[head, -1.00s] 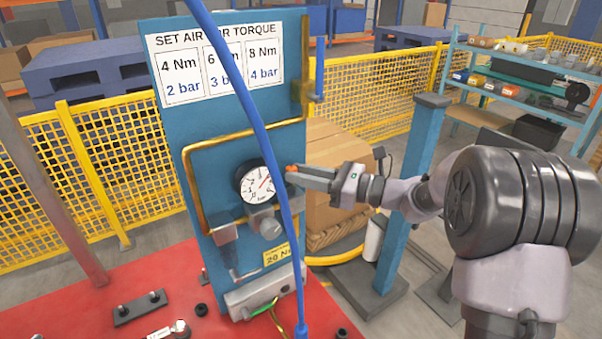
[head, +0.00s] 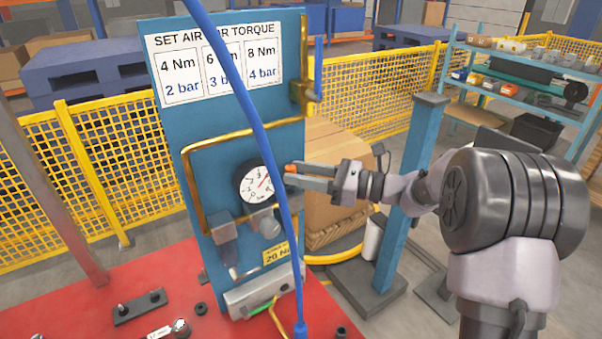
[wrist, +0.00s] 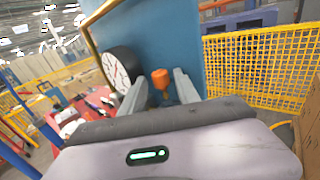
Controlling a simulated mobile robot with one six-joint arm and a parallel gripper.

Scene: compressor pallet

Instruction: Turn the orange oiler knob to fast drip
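The orange oiler knob (wrist: 160,79) shows in the wrist view as a small orange cap on a darker orange stem, in front of the blue panel (wrist: 180,40). In the head view only a bit of the orange knob (head: 289,168) shows at the fingertips, right of the gauge. My gripper (wrist: 161,80) has one finger on each side of the knob. A narrow gap seems to show on both sides, so it looks open around the knob. My gripper (head: 288,174) reaches in from the right in the head view. I see no drip marking.
The round gauge (head: 259,182) sits just left of the fingertips. A blue hose (head: 245,100) hangs across the panel front. A brass pipe (head: 187,190) frames the gauge. A blue post (head: 412,190) and a cardboard box (head: 330,150) stand behind my arm.

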